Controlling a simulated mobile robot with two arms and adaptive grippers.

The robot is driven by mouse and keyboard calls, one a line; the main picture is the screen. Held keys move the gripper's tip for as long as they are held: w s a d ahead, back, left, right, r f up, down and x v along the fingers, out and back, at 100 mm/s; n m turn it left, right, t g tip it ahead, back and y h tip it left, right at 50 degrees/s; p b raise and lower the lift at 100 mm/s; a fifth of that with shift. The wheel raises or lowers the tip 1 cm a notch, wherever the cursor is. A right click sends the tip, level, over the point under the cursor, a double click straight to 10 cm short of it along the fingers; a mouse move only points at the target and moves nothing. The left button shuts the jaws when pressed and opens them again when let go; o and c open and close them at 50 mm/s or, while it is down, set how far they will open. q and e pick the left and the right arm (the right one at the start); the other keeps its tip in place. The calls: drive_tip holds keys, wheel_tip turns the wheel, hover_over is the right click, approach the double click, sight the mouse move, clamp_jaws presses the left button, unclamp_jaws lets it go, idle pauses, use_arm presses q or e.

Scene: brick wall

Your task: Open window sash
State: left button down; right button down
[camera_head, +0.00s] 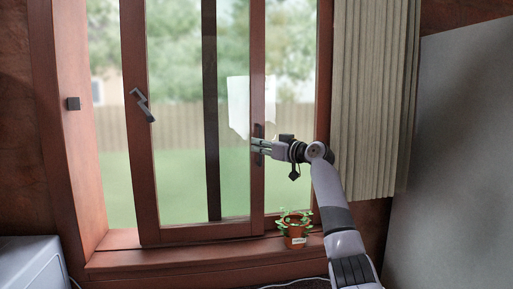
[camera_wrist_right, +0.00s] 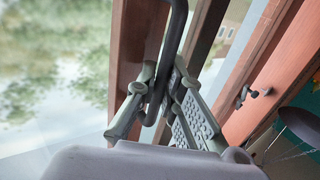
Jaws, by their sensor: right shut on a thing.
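The window has a red-brown wooden sash (camera_head: 257,60) that holds a glass pane. A dark pull handle stands on its right stile. In the right wrist view the handle (camera_wrist_right: 176,40) is a dark curved bar between my fingers. My right gripper (camera_head: 259,147) is shut on this handle, and its fingertips also show in the right wrist view (camera_wrist_right: 158,92). The sash's left stile carries a dark latch (camera_head: 143,105). Left of that stile, a gap shows before the outer frame (camera_head: 75,150), which bears a small dark block (camera_head: 73,103). My left gripper is not in view.
A small potted plant (camera_head: 296,239) stands on the sill (camera_head: 180,262) below my right wrist. A pleated curtain (camera_head: 370,90) hangs at the right. A grey panel (camera_head: 460,150) stands at the far right and a white box (camera_head: 32,264) at the lower left.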

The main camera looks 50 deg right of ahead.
drive_tip(key=c, duration=1.7)
unclamp_jaws()
drive_tip(key=shift+w+a, duration=0.25)
drive_tip(key=shift+a, duration=0.05)
drive_tip(key=shift+d, duration=0.1)
drive_tip(key=shift+s, duration=0.2)
drive_tip(key=s, duration=0.4)
drive_tip(key=s+a, duration=0.1)
drive_tip(key=s, duration=0.6)
drive_tip(key=shift+s+a, duration=0.15)
drive_tip(key=shift+s, duration=0.2)
